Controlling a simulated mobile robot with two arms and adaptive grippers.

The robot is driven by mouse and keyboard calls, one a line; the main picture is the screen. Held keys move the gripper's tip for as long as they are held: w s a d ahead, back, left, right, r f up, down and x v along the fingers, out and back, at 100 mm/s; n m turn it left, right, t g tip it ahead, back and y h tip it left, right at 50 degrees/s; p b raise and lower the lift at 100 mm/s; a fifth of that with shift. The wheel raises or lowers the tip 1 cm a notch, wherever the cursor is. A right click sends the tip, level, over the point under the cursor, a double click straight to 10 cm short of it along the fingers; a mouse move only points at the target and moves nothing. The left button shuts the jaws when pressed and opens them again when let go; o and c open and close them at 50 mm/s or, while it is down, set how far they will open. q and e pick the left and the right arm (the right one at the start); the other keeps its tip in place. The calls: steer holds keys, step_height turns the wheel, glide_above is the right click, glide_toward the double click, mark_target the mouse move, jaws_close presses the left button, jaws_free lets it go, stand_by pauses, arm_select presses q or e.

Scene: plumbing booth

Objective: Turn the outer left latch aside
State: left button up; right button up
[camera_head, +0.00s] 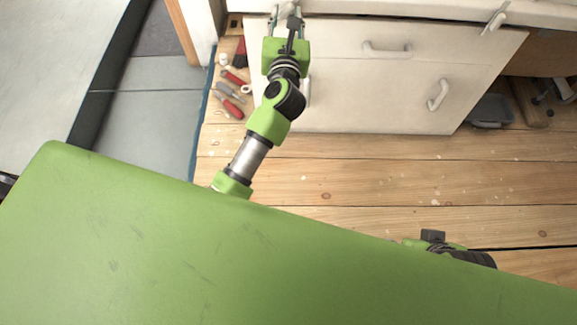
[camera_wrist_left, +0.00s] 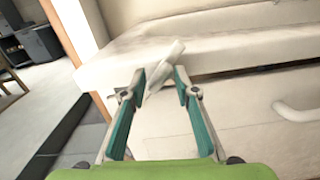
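A pale latch (camera_wrist_left: 164,69) sits on the front edge of the white counter in the left wrist view, tilted with its top leaning right. My left gripper (camera_wrist_left: 158,84) reaches it with two green-and-grey fingers, one on each side. The fingers stand apart, and the latch's lower part shows between their tips; I cannot tell whether either touches it. In the head view my left gripper (camera_head: 288,12) is at the top edge by the counter front, where it largely hides this latch. Only a piece of my right arm shows at the lower right; its gripper is out of view.
A second latch (camera_head: 495,20) is on the counter edge at the right. White drawers and doors with handles (camera_head: 387,49) are below the counter. Several hand tools (camera_head: 232,90) lie on the floor to the left of the cabinet. The wooden floor (camera_head: 370,170) in front is clear.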

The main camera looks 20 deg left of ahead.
arm_select(q)
steer(key=shift+f+n+b, duration=0.3)
steer(key=shift+n+b, duration=0.2)
steer(key=shift+b, duration=0.05)
steer(key=shift+s+d+r+p, duration=0.15)
steer(key=shift+s+p, duration=0.3)
steer(key=shift+p, duration=0.05)
steer(key=shift+s+d+r+p, duration=0.1)
steer(key=shift+s+r+p, duration=0.05)
steer(key=shift+s+p, duration=0.35)
steer(key=p+v, duration=0.2)
steer(key=v, duration=1)
steer(key=s+d+f+m+g+h+p, duration=0.1)
steer(key=d+f+m+h+p, duration=0.45)
steer(key=m+p, duration=1.05)
steer(key=s+f+m+g+h+p, duration=0.2)
steer(key=s+f+m+g+p, duration=0.4)
steer(key=s+f+m+p, duration=0.4)
steer(key=shift+s+a+f+m, duration=0.25)
steer(key=shift+s+f+m, duration=0.95)
steer(key=shift+s+m, duration=0.65)
arm_select(e)
step_height(320, 180, up, 28)
arm_select(q)
steer(key=shift+w, duration=0.2)
